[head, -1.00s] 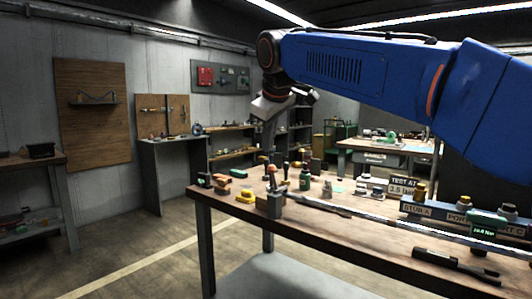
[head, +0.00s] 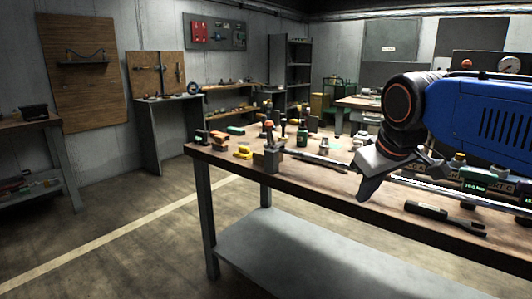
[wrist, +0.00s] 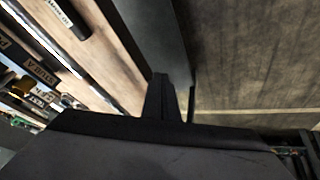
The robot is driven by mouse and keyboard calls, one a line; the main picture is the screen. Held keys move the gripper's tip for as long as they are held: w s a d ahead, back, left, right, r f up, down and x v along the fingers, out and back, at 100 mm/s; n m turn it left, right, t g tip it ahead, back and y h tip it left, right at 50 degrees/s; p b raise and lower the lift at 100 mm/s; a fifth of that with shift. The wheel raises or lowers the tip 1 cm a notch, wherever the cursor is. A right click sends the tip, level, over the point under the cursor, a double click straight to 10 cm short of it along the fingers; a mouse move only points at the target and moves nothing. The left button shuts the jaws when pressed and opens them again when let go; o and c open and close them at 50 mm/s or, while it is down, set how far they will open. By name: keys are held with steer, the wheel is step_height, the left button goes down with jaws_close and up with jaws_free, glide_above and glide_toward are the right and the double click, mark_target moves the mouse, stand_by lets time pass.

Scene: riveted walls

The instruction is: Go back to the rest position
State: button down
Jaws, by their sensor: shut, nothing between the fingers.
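My gripper (head: 366,190) hangs from my blue arm at the right of the head view, fingers pointing down at the near edge of the wooden workbench (head: 330,180). It is shut and empty. In the wrist view the closed fingers (wrist: 160,80) show dark at the centre, with the bench top on the left and the floor on the right. From the pictures I cannot tell the exact height of the fingertips relative to the bench edge.
A lower shelf (head: 310,250) sits beneath. The floor (head: 110,240) to the left is open.

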steer(key=s+d+f+m, duration=0.2)
steer(key=s+d+f, duration=0.1)
steer(key=s+f, duration=0.4)
steer(key=s+d+f+m, duration=0.2)
steer(key=s+f, duration=0.6)
steer(key=f, duration=0.4)
steer(key=shift+s+d+m+g, duration=0.25)
steer(key=shift+d+m+g, duration=0.15)
steer(key=shift+d, duration=0.4)
steer(key=shift+r, duration=0.1)
steer(key=shift+a, duration=0.25)
